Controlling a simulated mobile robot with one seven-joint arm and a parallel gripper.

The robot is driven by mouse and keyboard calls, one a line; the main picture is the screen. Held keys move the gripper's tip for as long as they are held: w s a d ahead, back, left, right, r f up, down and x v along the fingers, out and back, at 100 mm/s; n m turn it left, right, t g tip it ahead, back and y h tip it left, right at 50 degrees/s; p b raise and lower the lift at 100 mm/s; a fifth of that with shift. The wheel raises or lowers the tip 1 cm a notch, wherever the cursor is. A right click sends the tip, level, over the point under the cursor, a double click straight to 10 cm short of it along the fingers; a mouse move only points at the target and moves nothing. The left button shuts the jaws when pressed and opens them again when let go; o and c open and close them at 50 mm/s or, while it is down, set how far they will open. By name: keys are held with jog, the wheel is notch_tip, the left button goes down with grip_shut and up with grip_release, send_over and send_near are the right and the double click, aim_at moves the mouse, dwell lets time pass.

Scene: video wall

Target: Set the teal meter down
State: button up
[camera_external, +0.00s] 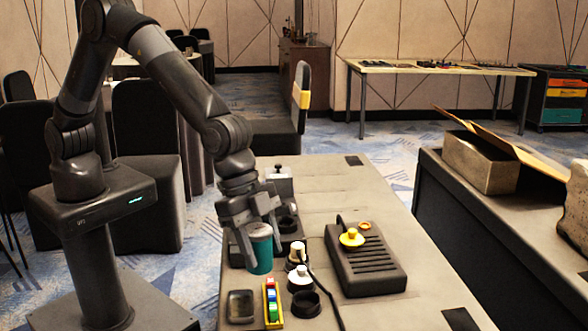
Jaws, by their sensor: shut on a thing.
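The teal meter (260,252) is a teal cylinder with a dark upper part. It is upright between the fingers of my gripper (259,238), which is shut on it and points down. It is over the left part of the near table (345,188). I cannot tell whether its base touches the tabletop. My gripper hides part of its top and sides.
Close to its right are a white-topped item (297,251), a white knobbed piece (300,279) and a black ring (306,304). A colourful block rack (271,302) and a small dark dish (240,306) are in front. A black ribbed device (366,262) lies further right.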

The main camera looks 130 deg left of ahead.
jog(key=shift+d, duration=0.6)
jog(key=shift+w+a+f, duration=0.75)
jog(key=shift+a+f, duration=0.95)
jog(key=shift+f, duration=0.1)
jog(key=shift+w+a+f, duration=0.7)
jog(key=shift+a+f, duration=1.05)
jog(key=shift+f, duration=0.1)
jog(key=shift+w+a+f, duration=0.75)
jog(key=shift+a+f, duration=0.95)
jog(key=shift+f, duration=0.1)
jog(key=shift+f, duration=0.3)
jog(key=o, duration=1.1)
